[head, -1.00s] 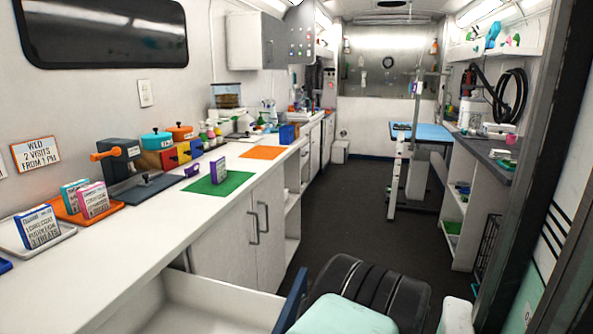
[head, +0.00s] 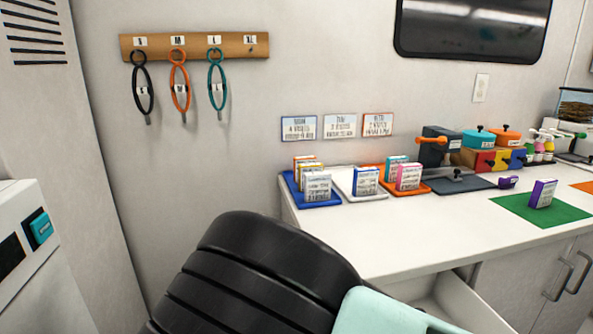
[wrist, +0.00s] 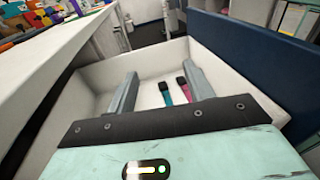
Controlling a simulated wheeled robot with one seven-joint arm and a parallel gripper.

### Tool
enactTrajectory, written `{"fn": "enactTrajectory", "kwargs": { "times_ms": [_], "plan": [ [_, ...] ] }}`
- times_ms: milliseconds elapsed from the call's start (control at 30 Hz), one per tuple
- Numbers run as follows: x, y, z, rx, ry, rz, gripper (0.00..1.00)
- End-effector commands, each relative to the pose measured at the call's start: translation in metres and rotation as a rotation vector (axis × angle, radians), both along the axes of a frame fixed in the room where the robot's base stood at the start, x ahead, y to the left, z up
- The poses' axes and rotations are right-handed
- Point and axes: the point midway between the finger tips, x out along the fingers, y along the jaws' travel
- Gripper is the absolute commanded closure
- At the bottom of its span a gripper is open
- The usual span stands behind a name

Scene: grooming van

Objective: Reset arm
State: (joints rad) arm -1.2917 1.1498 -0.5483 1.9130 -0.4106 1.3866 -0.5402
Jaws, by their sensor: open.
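My gripper (wrist: 160,85) is open, with its two grey fingers apart and nothing between them. In the wrist view it is over an open white drawer (wrist: 75,105) with a navy front (wrist: 250,45). Two small dark-tipped items lie on the drawer floor beyond the fingers, one teal (wrist: 167,98) and one pink (wrist: 187,93). In the head view my black ribbed arm and a mint part of it show at the bottom, in front of the counter. My fingertips are outside the head view. Part of the open drawer (head: 430,309) shows at the lower right.
A white counter (head: 400,240) carries several trays with small boxes, a green mat (head: 560,212) and a purple box (head: 542,193). A wooden rack (head: 195,46) with hanging loops is on the wall. A white unit (head: 40,260) stands at the left.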

Motion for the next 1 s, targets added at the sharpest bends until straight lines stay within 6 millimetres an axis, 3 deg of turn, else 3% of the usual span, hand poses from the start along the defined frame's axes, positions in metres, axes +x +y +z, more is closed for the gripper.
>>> {"fn": "enactTrajectory", "kwargs": {
  "times_ms": [167,400,800,1000],
  "plan": [
    [-0.036,-0.002,0.014,0.344,-0.011,-0.191,0.48],
    [-0.075,0.021,0.054,0.747,-0.12,-0.417,0.48],
    [-0.114,0.049,0.153,1.263,-0.485,-0.697,0.48],
    [-0.124,0.049,0.178,1.384,-0.64,-0.757,0.48]
  ]
}}
